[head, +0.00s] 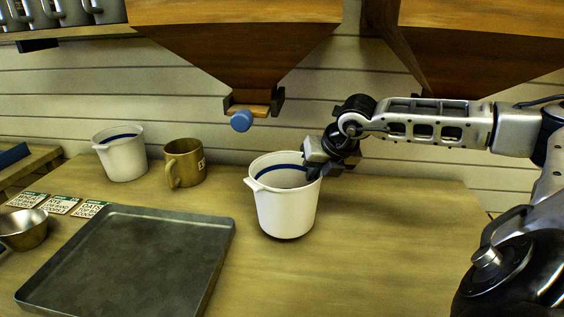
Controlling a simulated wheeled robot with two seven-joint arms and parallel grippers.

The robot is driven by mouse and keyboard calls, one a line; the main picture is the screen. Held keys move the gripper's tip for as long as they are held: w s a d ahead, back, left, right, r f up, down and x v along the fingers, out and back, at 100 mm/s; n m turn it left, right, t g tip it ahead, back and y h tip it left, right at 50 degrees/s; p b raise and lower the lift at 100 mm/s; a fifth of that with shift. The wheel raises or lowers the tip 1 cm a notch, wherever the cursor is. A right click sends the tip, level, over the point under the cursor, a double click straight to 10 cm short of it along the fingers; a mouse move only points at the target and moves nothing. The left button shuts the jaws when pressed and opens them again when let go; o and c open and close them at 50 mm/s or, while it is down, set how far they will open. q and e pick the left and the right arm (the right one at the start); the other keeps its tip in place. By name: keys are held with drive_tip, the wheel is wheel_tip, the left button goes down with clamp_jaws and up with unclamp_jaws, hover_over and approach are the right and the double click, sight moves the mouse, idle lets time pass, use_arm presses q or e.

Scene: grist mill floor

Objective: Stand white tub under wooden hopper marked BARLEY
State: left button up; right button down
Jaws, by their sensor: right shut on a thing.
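A white tub (286,207) with a blue line inside its rim is at the middle of the table. My right gripper (317,165) is shut on its right rim. The tub is upright; a dark shadow lies right under its base, and I cannot tell whether it touches the table. A second white tub (124,160) stands at the back left. A wooden hopper (238,40) with a blue knob (241,121) at its spout hangs behind and above the held tub. Another wooden hopper (485,50) hangs at the right, partly behind my right arm. No hopper marking shows. My left gripper is out of view.
A brass mug (184,164) stands beside the second tub. A dark metal tray (130,262) fills the front left, with several small cards (60,204) and a metal bowl (22,230) beside it. The table (400,250) is clear to the right of the held tub.

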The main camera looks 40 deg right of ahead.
drive_tip(key=shift+w+d+f+p, duration=0.4)
drive_tip(key=shift+w+f+p, duration=0.2)
drive_tip(key=shift+w, duration=1.4)
drive_tip(key=shift+w+d+f+p, duration=0.5)
drive_tip(key=shift+w+p, duration=0.2)
drive_tip(key=shift+w, duration=1.3)
drive_tip(key=shift+w+d+f+p, duration=0.35)
drive_tip(key=shift+w+f+p, duration=0.3)
drive_tip(key=shift+w, duration=1.35)
drive_tip(key=c, duration=2)
unclamp_jaws()
drive_tip(key=o, duration=0.5)
drive_tip(key=shift+c, duration=0.2)
drive_tip(key=b+v, duration=0.1)
drive_tip(key=v, duration=1.1)
